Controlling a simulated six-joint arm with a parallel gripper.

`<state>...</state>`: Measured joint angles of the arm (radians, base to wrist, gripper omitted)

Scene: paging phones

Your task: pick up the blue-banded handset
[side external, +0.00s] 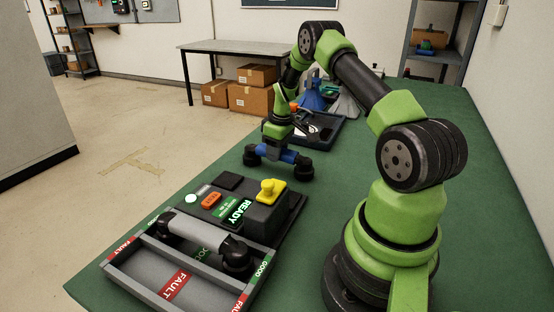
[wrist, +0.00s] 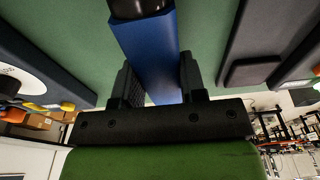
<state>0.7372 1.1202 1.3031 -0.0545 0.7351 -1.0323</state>
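The blue-banded handset (side external: 281,153) has black round ends and a blue middle grip. In the side view it is beneath my gripper (side external: 274,146), behind the console; I cannot tell if it touches the green table. In the wrist view my gripper (wrist: 158,88) has its two black fingers closed against both sides of the blue grip (wrist: 150,50). One black end shows at the top edge of that view; the other end is hidden there.
A grey sorting tray (side external: 140,277) with FAULT and GOOD labels stands in front, with a grey-banded handset (side external: 200,240) lying across it. A console (side external: 262,212) with a READY sign and a yellow part (side external: 270,190) stands behind it. A dark tray (side external: 325,128) of items lies farther back.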

